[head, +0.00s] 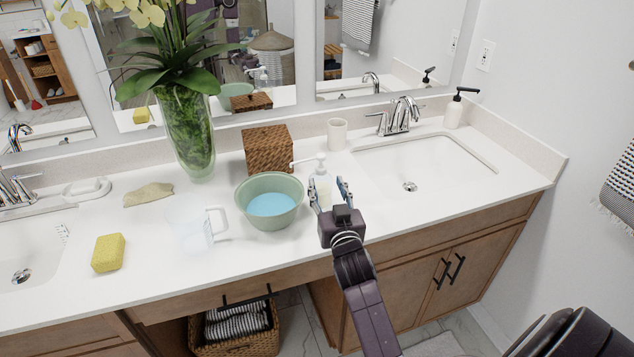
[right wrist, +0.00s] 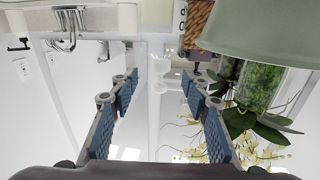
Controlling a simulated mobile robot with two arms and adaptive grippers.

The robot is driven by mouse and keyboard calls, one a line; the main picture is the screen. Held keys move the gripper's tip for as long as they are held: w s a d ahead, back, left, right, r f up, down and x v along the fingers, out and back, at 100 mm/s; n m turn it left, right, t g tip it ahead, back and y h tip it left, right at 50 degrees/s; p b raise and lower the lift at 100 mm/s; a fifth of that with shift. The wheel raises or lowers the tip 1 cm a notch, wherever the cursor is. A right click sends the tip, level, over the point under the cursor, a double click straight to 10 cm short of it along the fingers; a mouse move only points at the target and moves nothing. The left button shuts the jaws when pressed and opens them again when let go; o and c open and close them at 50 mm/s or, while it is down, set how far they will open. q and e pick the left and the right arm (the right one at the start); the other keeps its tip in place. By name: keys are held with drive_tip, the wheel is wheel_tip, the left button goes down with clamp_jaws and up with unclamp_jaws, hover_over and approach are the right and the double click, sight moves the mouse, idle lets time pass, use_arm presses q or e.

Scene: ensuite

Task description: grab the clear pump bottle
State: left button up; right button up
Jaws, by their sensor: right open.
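The clear pump bottle (head: 323,183) with a white pump head stands on the white counter, just right of the green basin. My right gripper (head: 329,193) is open at the counter's front side, its fingers pointing toward the bottle and partly covering its lower part. The head view does not show clearly whether the fingers touch it. In the right wrist view, which is upside down, the open gripper (right wrist: 158,82) has a pale, see-through shape between its blue-padded fingers, apparently the bottle (right wrist: 156,95). My left gripper is not in view.
The green basin (head: 247,203) of blue water stands close left of the bottle. A wicker box (head: 268,150), white cup (head: 337,134) and vase (head: 188,135) stand behind. A clear pitcher (head: 196,234) and yellow sponge (head: 108,253) are left. The sink (head: 430,160) is right.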

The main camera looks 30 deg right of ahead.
sight(322, 171)
drive_tip(key=shift+w+d+f, duration=0.1)
drive_tip(key=shift+w+d, duration=0.1)
drive_tip(key=shift+w, duration=0.3)
drive_tip(key=shift+w+d, duration=0.1)
drive_tip(key=shift+w, duration=0.2)
drive_tip(key=shift+w+d+r+p, duration=0.25)
drive_tip(key=shift+w+r+p, duration=0.25)
drive_tip(key=shift+w, duration=0.1)
drive_tip(key=p+x, duration=0.1)
drive_tip(key=x, duration=0.3)
drive_tip(key=shift+w+f, duration=0.2)
drive_tip(key=shift+w+d, duration=0.1)
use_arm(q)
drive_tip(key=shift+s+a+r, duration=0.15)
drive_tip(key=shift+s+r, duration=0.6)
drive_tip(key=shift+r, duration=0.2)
use_arm(e)
clamp_jaws()
drive_tip(key=shift+r, duration=0.1)
